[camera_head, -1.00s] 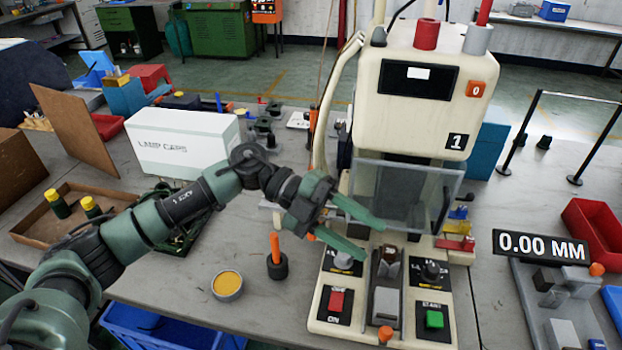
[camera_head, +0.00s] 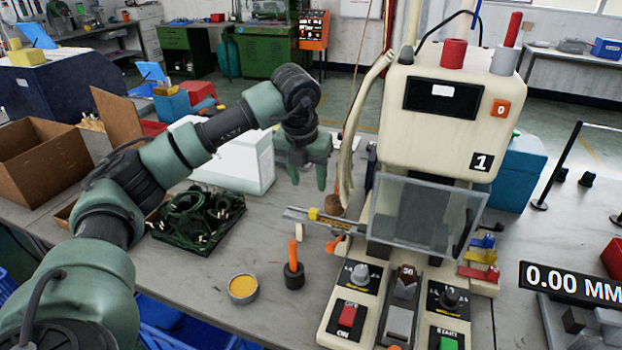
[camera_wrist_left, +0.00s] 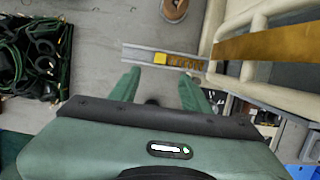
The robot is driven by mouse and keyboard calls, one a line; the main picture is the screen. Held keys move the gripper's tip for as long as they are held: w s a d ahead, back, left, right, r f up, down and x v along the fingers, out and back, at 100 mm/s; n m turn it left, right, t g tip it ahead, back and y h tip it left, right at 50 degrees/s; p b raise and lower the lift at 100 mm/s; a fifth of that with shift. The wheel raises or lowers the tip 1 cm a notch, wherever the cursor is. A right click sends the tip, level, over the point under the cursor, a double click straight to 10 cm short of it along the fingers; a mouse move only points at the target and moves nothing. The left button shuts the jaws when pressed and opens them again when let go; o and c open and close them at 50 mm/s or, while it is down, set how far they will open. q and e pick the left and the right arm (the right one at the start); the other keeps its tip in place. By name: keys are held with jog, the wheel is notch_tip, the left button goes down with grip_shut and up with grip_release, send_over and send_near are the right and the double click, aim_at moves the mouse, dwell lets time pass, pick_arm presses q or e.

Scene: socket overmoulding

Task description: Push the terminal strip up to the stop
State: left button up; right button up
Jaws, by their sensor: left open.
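A narrow metal rail (camera_head: 296,214) sticks out from the left side of the cream moulding machine. A yellow block (camera_head: 313,214) sits on it, with a brass-coloured strip (camera_head: 332,221) beside it towards the machine; I take this for the terminal strip. In the left wrist view the rail (camera_wrist_left: 138,54), yellow block (camera_wrist_left: 160,58) and brass strip (camera_wrist_left: 182,63) lie just beyond my fingertips. My left gripper (camera_head: 308,182) points down behind the rail, open and empty; its fingers (camera_wrist_left: 160,82) are apart. I cannot tell whether it touches the rail. The stop is not clearly identifiable.
The machine's clear guard (camera_head: 420,215) stands right of the rail. An orange-handled tool (camera_head: 294,270) and a yellow-filled tin (camera_head: 243,288) stand in front. A crate of dark green cables (camera_head: 195,218) and a white box (camera_head: 240,160) are left.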

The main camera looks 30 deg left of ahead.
aim_at(313, 210)
pick_arm(q)
jog(key=p+x, duration=0.1)
jog(key=x, duration=1.1)
jog(key=shift+s, duration=0.1)
grip_shut()
